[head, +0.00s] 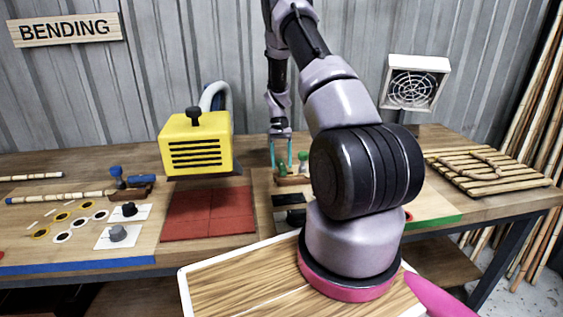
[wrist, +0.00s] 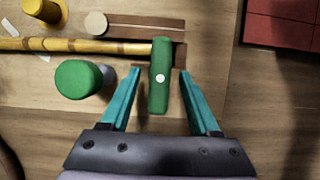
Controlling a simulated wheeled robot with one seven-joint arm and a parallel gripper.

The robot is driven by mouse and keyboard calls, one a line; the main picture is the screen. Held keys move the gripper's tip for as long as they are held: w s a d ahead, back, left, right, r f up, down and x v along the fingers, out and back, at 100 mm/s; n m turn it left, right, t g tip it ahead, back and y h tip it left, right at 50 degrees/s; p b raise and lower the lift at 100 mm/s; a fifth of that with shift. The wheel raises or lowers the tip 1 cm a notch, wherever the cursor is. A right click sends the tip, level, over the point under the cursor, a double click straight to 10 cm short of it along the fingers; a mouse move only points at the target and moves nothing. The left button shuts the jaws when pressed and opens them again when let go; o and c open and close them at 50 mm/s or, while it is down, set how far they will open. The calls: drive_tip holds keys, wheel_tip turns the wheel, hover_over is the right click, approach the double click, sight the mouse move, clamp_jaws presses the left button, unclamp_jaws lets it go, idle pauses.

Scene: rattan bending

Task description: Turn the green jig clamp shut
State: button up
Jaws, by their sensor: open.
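The green jig clamp shows in the wrist view as a green bar (wrist: 160,92) with a white dot, lying across the right end of a rattan cane (wrist: 75,45). My gripper (wrist: 160,71) is open, with one teal finger on each side of the bar and visible gaps between. A rounded green peg (wrist: 80,79) stands left of the left finger. In the head view my gripper (head: 281,153) points down over the small wooden jig (head: 292,180), with green parts (head: 303,158) beside it. Whether the fingers reach the bar's height is hard to tell.
A yellow peg (wrist: 45,10) and a pale round peg (wrist: 96,23) stand near the cane. Left of the jig are a red tiled mat (head: 208,215) and a yellow heater-like box (head: 196,145). A rattan panel (head: 487,170) lies at the right.

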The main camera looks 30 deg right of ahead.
drive_tip(key=v, duration=1)
drive_tip(key=shift+r, duration=0.4)
drive_tip(key=shift+w, duration=0.15)
